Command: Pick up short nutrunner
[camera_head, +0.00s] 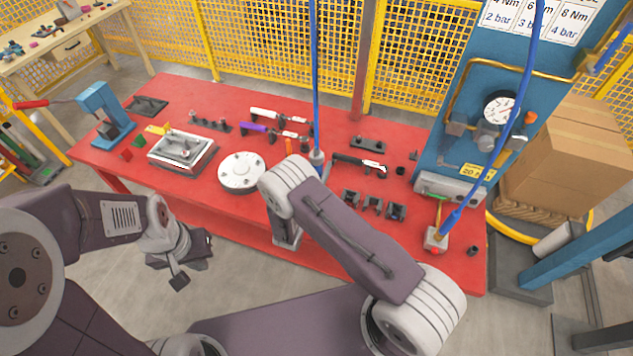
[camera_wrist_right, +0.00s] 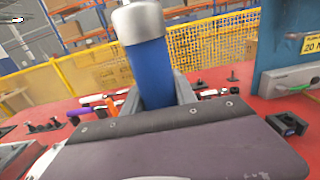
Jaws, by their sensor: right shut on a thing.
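My right gripper (camera_wrist_right: 157,98) is shut on a blue cylinder with a silver cap (camera_wrist_right: 140,50), which stands upright between its fingers. In the head view a blue hose comes down to a grey-blue fitting (camera_head: 316,157) just beyond my right wrist; it seems to be the same thing. Several nutrunner-like tools lie on the table: one with white ends (camera_head: 275,117), one with a purple handle (camera_head: 262,129), and a black and white one (camera_head: 358,164). I cannot tell which is the short nutrunner. My left gripper (camera_head: 190,262) is empty, its fingers apart, in front of the table.
The red table (camera_head: 225,95) carries a round white flange (camera_head: 242,170), a metal plate fixture (camera_head: 182,150) and small black holders (camera_head: 372,205). A blue panel with a gauge (camera_head: 499,108) stands at the right. A second blue hose (camera_head: 490,165) hangs there. Yellow mesh fencing stands behind.

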